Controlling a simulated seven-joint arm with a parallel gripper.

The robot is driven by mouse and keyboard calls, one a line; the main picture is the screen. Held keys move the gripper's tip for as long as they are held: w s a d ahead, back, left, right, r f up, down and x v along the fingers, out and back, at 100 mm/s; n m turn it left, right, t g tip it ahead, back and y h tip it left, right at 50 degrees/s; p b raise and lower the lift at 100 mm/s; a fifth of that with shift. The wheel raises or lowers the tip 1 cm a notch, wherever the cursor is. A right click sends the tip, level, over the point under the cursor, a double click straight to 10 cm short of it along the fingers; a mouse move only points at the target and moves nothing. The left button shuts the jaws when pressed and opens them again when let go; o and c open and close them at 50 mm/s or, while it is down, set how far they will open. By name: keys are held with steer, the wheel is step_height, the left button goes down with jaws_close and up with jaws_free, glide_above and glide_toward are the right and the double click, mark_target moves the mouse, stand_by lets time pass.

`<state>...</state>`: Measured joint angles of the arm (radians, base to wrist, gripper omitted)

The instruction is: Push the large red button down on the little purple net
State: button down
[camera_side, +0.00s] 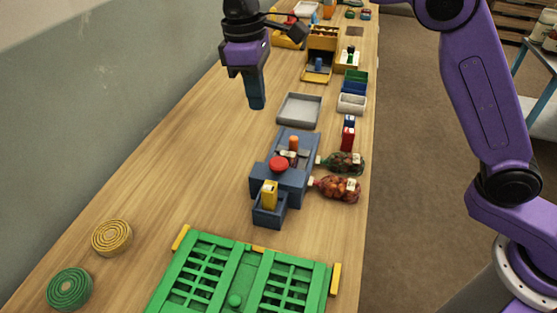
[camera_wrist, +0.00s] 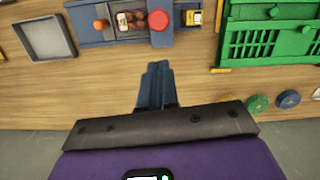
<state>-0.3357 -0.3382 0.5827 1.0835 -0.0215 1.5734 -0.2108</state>
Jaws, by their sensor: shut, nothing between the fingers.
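The large round red button (camera_side: 279,164) sits on top of a blue machine (camera_side: 265,185) on the wooden bench; it also shows in the wrist view (camera_wrist: 158,20). A small dark, purplish-brown net with a pale tag (camera_wrist: 130,22) lies in the machine's channel beside the button, between it and an orange knob (camera_wrist: 100,24). In the side view the net is partly hidden, and its exact colour is hard to tell. My gripper (camera_side: 257,105) is shut and empty, raised above the bench and apart from the machine; its blue fingers show in the wrist view (camera_wrist: 157,66).
A yellow block (camera_side: 269,193) stands in a blue holder at the machine's near end. Two filled nets (camera_side: 346,163) (camera_side: 338,188) lie on its right. A grey tray (camera_side: 299,110) is beyond it, a green crate (camera_side: 240,276) nearer. The bench's left side is mostly clear.

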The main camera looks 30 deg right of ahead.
glide_toward(279, 162)
steer(key=shift+r, duration=0.3)
steer(key=shift+s+d+f, duration=0.1)
steer(key=shift+d+f, duration=0.05)
steer(key=shift+f, duration=1.6)
steer(key=shift+s+d+f, duration=0.1)
steer(key=shift+d+f, duration=0.05)
steer(key=shift+f, duration=1.55)
